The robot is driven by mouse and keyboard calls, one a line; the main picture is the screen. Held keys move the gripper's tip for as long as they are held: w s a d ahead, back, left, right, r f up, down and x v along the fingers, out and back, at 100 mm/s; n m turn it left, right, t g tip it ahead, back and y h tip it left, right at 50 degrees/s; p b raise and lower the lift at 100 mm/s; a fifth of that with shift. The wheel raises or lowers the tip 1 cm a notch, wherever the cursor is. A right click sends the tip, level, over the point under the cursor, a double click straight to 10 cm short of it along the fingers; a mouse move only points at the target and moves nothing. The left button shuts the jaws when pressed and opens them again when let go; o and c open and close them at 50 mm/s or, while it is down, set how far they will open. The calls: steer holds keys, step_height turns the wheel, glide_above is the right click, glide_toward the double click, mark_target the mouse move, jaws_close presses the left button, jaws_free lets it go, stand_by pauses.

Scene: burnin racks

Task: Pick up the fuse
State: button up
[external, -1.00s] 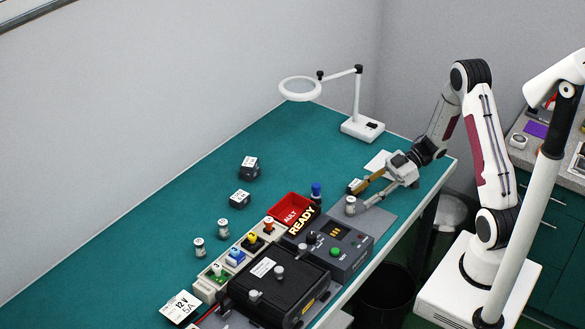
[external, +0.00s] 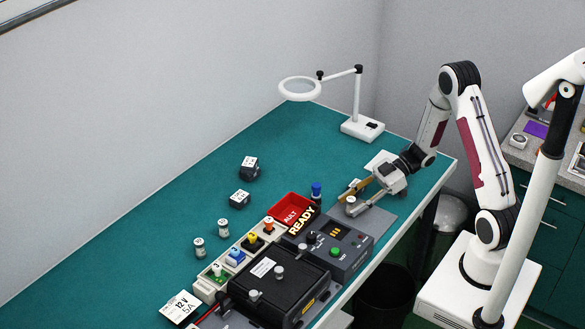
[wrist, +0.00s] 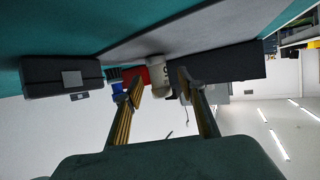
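A small pale cylinder (external: 350,203), which looks like the fuse, stands on the grey mat at the right part of the bench. In the wrist view this white cylinder (wrist: 157,72) shows beyond the gap between my fingertips. My gripper (external: 359,201) is low over the mat, with its fingers pointing at the cylinder. In the wrist view my gripper (wrist: 160,85) is open, with a finger on each side of the cylinder's outline. Contact cannot be told. Two similar pale cylinders (external: 223,228) (external: 199,247) stand farther left on the green bench.
A dark block (wrist: 60,76) lies close beside my gripper. A red bin (external: 278,208), a blue-capped bottle (external: 316,191) and a grey tester (external: 346,257) are near. A magnifier lamp (external: 361,128) stands behind. The green bench (external: 140,250) is clear at left.

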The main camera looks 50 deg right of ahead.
steer(key=shift+w+a+f, duration=0.15)
steer(key=shift+a+f, duration=0.05)
steer(key=shift+a, duration=0.2)
jaws_close()
